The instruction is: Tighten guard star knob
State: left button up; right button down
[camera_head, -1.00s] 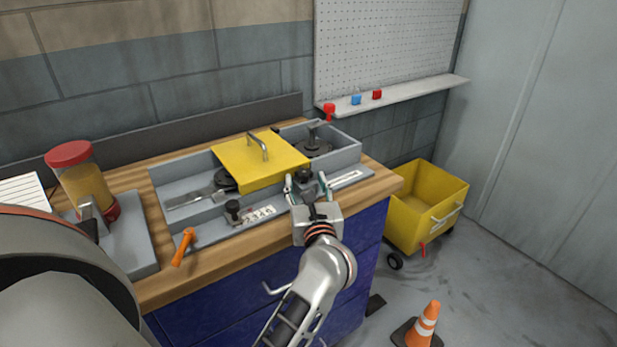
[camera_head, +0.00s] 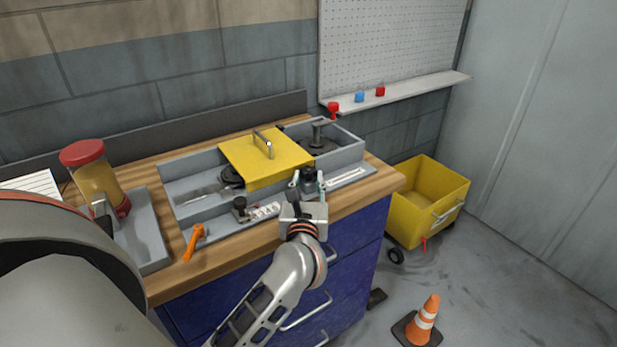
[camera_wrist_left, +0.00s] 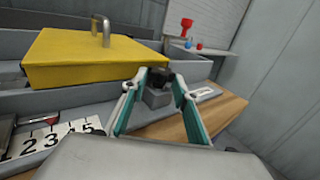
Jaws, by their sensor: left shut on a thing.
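The yellow guard (camera_head: 262,160) with its metal handle lies across the grey trough of the fixture; it also fills the upper left of the left wrist view (camera_wrist_left: 85,58). A black knob (camera_head: 308,173) sits on a small grey block at the guard's front right corner. My left gripper (camera_head: 307,183) is shut on this knob, with a finger on either side. In the left wrist view the knob (camera_wrist_left: 160,77) is between the teal-and-grey fingertips (camera_wrist_left: 160,80), which partly hide it. The star shape cannot be made out. My right gripper is not in view.
A second black knob (camera_head: 240,204) stands by the number scale (camera_head: 264,210). An orange handle (camera_head: 195,240) is at the front edge. A red-lidded jar (camera_head: 88,175) stands left. A yellow cart (camera_head: 425,205) and a cone (camera_head: 425,320) are on the floor to the right.

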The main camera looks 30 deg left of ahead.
pick_arm(q)
jog(key=shift+s+a+r+m+t+h+p, duration=0.1)
jog(key=shift+a+m+t+h+p, duration=0.25)
jog(key=shift+m+h, duration=0.3)
jog(key=shift+r+m+t+h+p, duration=0.1)
jog(key=shift+m+t+h, duration=0.35)
jog(key=shift+h, duration=0.4)
jog(key=shift+f, duration=0.1)
jog(key=o, duration=1.1)
jog(key=shift+v, duration=4)
